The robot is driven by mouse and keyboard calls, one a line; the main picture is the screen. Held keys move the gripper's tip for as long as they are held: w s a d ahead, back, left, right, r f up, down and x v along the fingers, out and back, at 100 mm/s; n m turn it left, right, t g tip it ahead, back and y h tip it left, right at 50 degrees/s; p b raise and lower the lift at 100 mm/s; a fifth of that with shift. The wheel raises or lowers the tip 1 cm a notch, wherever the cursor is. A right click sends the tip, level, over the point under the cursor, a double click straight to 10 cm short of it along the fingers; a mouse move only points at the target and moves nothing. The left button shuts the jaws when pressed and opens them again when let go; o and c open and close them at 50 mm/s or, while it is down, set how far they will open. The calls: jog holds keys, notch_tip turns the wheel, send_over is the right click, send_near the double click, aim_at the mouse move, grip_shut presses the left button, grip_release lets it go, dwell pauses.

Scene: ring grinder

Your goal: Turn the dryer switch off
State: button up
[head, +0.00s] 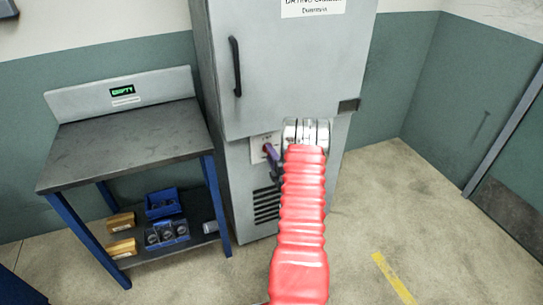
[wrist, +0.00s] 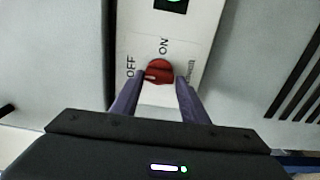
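The dryer switch is a red rotary knob (wrist: 160,70) on a pale panel, seen in the wrist view. "ON" is printed above it and "OFF" to its left; I cannot tell for certain which one it points to. My gripper (wrist: 160,84) has its two purple fingers apart, one on each side of the knob's lower part, with small gaps seeming to show. In the head view my gripper (head: 269,153) is in front of the switch panel (head: 258,150) on the grey dryer cabinet (head: 285,75), and the knob is hidden there.
A green-lit indicator (wrist: 174,3) is above the knob. The cabinet has a black door handle (head: 235,66) and a vent (head: 266,204) below the panel. A workbench (head: 125,140) with bins on its lower shelf stands at the left. The floor at the right is clear.

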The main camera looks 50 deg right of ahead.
jog(key=o, duration=0.4)
jog(key=shift+s, duration=0.15)
jog(key=v, duration=1.3)
jog(key=shift+s+a+f, duration=0.1)
jog(key=shift+s+a, duration=0.1)
